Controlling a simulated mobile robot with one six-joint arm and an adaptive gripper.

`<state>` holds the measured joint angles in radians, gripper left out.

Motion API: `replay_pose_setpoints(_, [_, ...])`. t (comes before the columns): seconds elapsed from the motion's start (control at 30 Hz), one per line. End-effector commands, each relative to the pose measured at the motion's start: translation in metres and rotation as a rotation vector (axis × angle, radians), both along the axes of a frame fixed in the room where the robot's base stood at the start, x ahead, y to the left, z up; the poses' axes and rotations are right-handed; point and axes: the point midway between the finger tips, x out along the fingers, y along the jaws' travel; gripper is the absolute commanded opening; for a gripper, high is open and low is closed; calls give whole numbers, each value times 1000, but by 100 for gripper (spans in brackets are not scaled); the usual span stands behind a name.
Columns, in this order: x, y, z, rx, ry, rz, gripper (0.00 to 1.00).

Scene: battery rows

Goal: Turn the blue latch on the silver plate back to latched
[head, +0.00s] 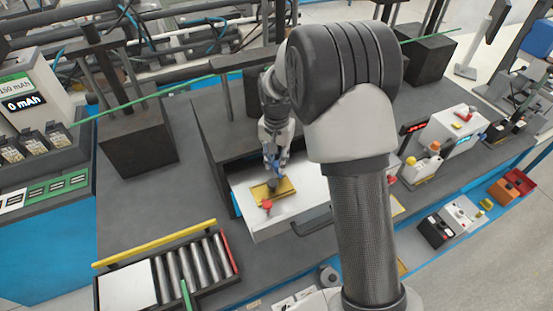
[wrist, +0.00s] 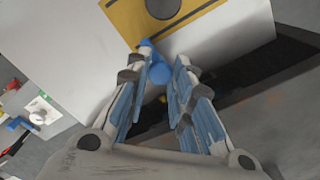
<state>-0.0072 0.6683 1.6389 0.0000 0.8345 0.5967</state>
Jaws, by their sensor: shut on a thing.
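My gripper is shut on the latch. In the head view my gripper (head: 271,157) points down at the back of an open pale drawer (head: 300,207), just behind the yellow plate (head: 286,186). The fingers mostly hide the latch, so its angle is hard to tell.
A red knob (head: 267,204) sits at the yellow plate's front edge. The drawer handle (head: 312,227) sticks out in front. A roller tray (head: 188,268) with a yellow bar stands front left. A dark block (head: 137,142) stands left. Grey bench top between them is clear.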

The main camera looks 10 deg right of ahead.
Motion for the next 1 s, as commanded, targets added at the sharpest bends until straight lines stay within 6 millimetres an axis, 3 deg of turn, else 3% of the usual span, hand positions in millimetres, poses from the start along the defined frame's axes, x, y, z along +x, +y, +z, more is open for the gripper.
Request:
replay_pose_setpoints(0.47, [1, 0, 1, 0, -2, -16, 0])
replay_pose_setpoints(0.5, [1, 0, 1, 0, -2, -16, 22])
replay_pose_setpoints(0.8, [0, 0, 0, 0, -1, -15, 42])
replay_pose_setpoints(1.0, [0, 0, 0, 0, 0, -15, 43])
